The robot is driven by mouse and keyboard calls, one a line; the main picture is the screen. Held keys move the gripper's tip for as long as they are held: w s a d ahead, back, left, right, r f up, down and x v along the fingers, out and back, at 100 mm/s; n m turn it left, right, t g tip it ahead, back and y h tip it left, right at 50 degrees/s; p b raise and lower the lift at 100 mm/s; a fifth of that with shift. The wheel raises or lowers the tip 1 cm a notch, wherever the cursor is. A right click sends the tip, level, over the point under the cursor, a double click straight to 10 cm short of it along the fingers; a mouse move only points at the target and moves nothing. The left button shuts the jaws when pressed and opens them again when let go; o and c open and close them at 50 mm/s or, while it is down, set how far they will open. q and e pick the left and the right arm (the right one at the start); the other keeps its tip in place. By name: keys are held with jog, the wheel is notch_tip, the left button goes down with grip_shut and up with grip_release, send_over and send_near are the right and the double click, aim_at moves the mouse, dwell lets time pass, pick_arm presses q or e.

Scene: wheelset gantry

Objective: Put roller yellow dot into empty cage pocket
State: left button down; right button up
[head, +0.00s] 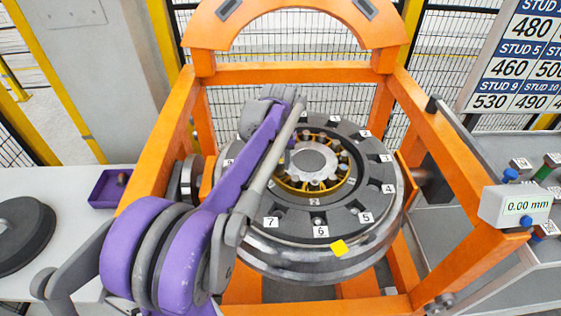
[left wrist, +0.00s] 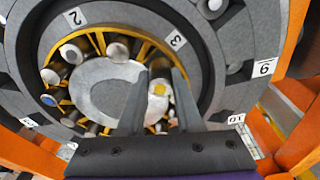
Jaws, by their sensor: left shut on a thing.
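The brass-yellow roller cage (head: 318,189) sits around the hub in the middle of the numbered grey wheel (head: 345,215). In the left wrist view, several pale-ended rollers stand in the cage (left wrist: 92,38). My left gripper (left wrist: 158,92) is shut on the roller with a yellow dot (left wrist: 158,90), at the cage ring beside the grey hub. I cannot tell whether this roller is down in a pocket or above it. In the head view, my left forearm hides part of the cage and the gripper's fingertips. The empty pocket cannot be made out. My right gripper is out of view.
An orange gantry frame (head: 300,73) surrounds the wheel. A purple tray (head: 108,190) and a dark disc (head: 22,235) are on the left table. A gauge reading 0.00 mm (head: 517,206) stands at right. A yellow square (head: 339,247) marks the wheel rim.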

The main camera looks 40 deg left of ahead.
pick_arm(q)
jog(key=shift+f, duration=0.2)
dwell(0.5)
jog(key=shift+r, duration=0.25)
jog(key=shift+s+f+b, duration=0.1)
jog(key=shift+f+b, duration=0.35)
jog(key=shift+f, duration=0.6)
dwell(1.2)
jog(key=c, duration=0.5)
grip_release()
notch_tip(320, 180, up, 11)
jog(key=s, duration=0.1)
jog(key=shift+d+p, duration=0.3)
jog(key=shift+p, duration=0.05)
jog(key=shift+s+f, duration=0.1)
jog(key=shift+f, duration=0.05)
